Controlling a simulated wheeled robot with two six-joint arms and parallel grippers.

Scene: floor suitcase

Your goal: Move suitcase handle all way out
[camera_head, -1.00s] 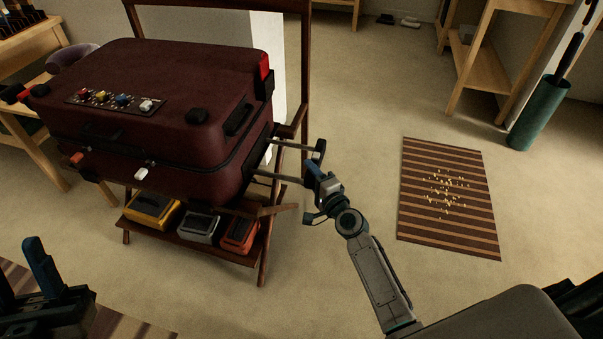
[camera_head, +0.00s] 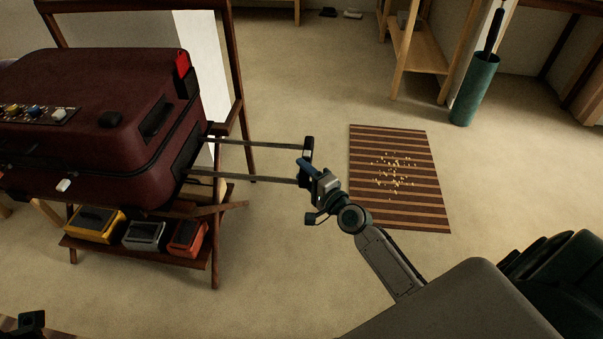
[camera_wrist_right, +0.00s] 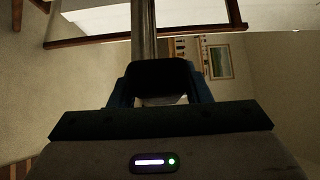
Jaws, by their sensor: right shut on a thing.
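The dark red suitcase (camera_head: 95,115) lies flat on a wooden stand at the left of the head view. Its telescopic handle (camera_head: 250,177) sticks out to the right as two thin metal rods with a dark grip at the end. My right gripper (camera_head: 308,172) is shut on the handle's grip. In the right wrist view the dark grip (camera_wrist_right: 160,78) sits between my fingers, with a rod running up from it. My left gripper (camera_head: 30,322) is only partly visible at the bottom left corner, and its jaws cannot be made out.
The wooden stand (camera_head: 215,262) has a lower shelf with yellow, grey and orange boxes. A striped mat (camera_head: 400,205) with scattered crumbs lies to the right. A green cylinder (camera_head: 476,90) stands near a wooden shelf.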

